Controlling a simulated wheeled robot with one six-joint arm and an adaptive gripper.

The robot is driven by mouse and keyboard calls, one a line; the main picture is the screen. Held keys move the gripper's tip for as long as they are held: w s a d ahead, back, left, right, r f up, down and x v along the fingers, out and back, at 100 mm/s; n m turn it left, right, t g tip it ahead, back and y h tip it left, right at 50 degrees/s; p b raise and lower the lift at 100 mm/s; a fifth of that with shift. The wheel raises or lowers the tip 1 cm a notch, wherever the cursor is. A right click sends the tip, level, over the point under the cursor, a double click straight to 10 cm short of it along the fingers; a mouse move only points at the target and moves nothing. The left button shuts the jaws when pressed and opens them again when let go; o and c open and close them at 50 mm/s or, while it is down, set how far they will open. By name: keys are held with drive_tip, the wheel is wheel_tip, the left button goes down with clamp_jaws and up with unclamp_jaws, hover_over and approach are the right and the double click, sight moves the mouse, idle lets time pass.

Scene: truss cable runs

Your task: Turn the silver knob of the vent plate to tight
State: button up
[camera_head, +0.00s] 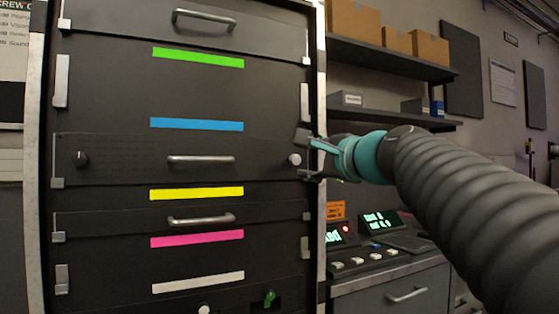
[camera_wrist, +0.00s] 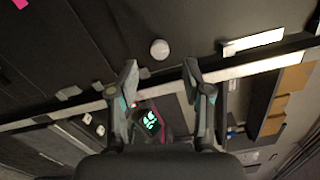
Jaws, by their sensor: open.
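The silver knob (camera_head: 295,159) is a small pale round knob at the right end of a dark vent plate (camera_head: 120,150). The plate has a metal handle in its middle and a black knob (camera_head: 81,158) at its left end. In the wrist view the silver knob (camera_wrist: 159,49) is just beyond the fingertips, centred between them. My gripper (camera_head: 307,157) is open and empty, right of the knob, one finger above and one below its height. It also shows in the wrist view (camera_wrist: 160,70), fingers apart. Any tight mark is too small to read.
Dark panels with handles and coloured strips, such as the blue strip (camera_head: 196,124) and yellow strip (camera_head: 196,193), fill the rack. Its bright right post (camera_head: 321,80) stands near my gripper. A console (camera_head: 380,245) and a shelf (camera_head: 390,60) with boxes are at right.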

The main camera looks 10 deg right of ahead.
drive_tip(key=v, duration=0.7)
drive_tip(key=shift+w, duration=0.1)
wheel_tip(320, 180, down, 23)
drive_tip(key=s+d+n+g+h, duration=0.2)
drive_tip(key=s+n+g+h, duration=0.1)
drive_tip(key=n+g, duration=0.4)
drive_tip(key=s+a+f+n+g+h, duration=0.1)
drive_tip(key=s+f+n+g, duration=0.1)
drive_tip(key=s+f+n, duration=0.3)
drive_tip(key=s+a+f+n+g+h, duration=0.1)
drive_tip(key=s+f+n, duration=0.4)
drive_tip(key=s+f, duration=0.5)
drive_tip(key=shift+s+a+f+n+g+h, duration=0.35)
drive_tip(key=shift+a+f+g, duration=0.4)
drive_tip(key=shift+f, duration=3.1)
